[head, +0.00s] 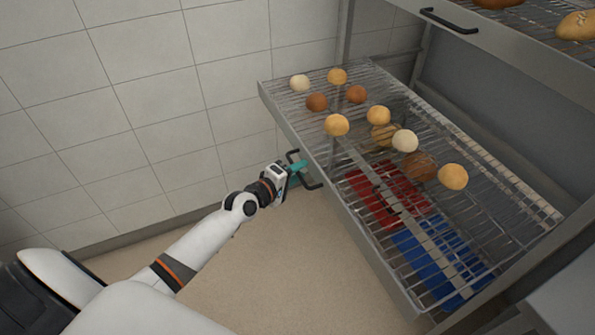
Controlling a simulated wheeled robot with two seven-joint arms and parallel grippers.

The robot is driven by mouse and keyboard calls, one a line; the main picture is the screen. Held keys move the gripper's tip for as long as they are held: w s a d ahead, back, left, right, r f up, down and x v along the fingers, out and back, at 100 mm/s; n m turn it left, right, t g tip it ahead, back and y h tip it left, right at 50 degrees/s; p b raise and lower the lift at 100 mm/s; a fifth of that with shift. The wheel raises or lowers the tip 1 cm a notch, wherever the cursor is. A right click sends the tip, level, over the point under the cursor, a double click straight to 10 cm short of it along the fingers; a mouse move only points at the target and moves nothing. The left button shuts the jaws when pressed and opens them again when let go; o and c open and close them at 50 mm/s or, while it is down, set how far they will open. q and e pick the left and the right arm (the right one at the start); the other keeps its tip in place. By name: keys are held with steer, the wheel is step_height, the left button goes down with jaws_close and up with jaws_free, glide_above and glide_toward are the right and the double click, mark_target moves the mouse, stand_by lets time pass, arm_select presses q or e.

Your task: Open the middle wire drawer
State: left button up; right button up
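A wire drawer (345,226) with a grey metal front stands pulled well out of the rack, with several round rolls on its wire bottom. Its black handle (313,186) sits on the front's outer face. My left gripper (300,167) is at this handle, its teal fingers around the bar and seemingly shut on it; the exact grip is small and partly hidden. The arm reaches in from the lower left. My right gripper is not in view.
Another tray level (480,38) with a black handle and bread is above at the upper right. Red (385,195) and blue (437,262) things show through the wires below. A tiled wall (130,100) stands behind on the left. The floor (270,270) before the drawer is clear.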

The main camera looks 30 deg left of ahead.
arm_select(q)
steer(key=shift+s, duration=0.1)
steer(key=v, duration=1.1)
steer(key=shift+s, duration=0.4)
steer(key=shift+a, duration=0.15)
steer(key=s+a+f+m+g+y, duration=0.1)
steer(key=s+f+m+g, duration=0.15)
steer(key=f, duration=0.75)
steer(key=s+a+f+m+g+y, duration=0.15)
steer(key=s+f, duration=0.25)
steer(key=f, duration=0.5)
steer(key=s+f+m+g+y, duration=0.1)
steer(key=s+f+m+g, duration=0.15)
steer(key=f, duration=0.75)
steer(key=s+d+f+m+g, duration=0.2)
steer(key=s+f, duration=0.4)
steer(key=s, duration=0.4)
steer(key=s+d+f+m+g, duration=0.3)
steer(key=s+d+f+m, duration=0.1)
steer(key=s, duration=0.5)
steer(key=s+d+f+m+g, duration=0.2)
steer(key=s+d+f+m, duration=0.2)
steer(key=s+f, duration=0.5)
steer(key=shift+s+g, duration=0.35)
steer(key=shift+s, duration=0.5)
steer(key=shift+f+y, duration=0.1)
steer(key=shift+y, duration=0.15)
